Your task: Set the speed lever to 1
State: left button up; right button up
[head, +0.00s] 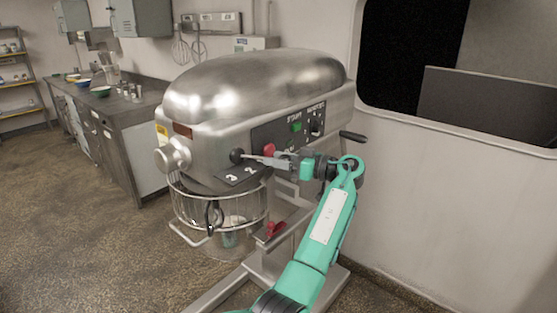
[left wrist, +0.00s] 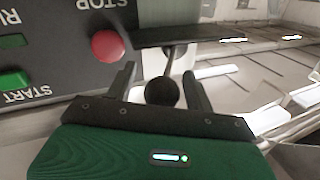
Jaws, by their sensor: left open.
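The speed lever is a thin rod with a black ball knob (head: 237,156) on the side of the big steel mixer (head: 250,85). Below it is a dark plate (head: 240,175) with white numerals; the head view does not show clearly which one the lever points to. My left gripper (head: 252,159) reaches the lever from the right. In the left wrist view the ball knob (left wrist: 162,93) sits between the two spread fingers of my left gripper (left wrist: 160,75), with the rod running up to the dark plate. Contact cannot be told. My right gripper does not show.
A red stop button (left wrist: 107,46) is close beside the fingers, with a green start button (left wrist: 15,80) farther left. The wire-guarded bowl (head: 222,215) is below the lever. A black handle (head: 352,135) sticks out at right, near the wall. A steel counter (head: 115,115) stands behind left.

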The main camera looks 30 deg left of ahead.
pick_arm(q)
jog(key=w+d+b, duration=0.2)
jog(key=d+b, duration=0.2)
jog(key=d, duration=0.9)
jog(key=shift+w+d, duration=0.15)
jog(key=shift+w, duration=0.05)
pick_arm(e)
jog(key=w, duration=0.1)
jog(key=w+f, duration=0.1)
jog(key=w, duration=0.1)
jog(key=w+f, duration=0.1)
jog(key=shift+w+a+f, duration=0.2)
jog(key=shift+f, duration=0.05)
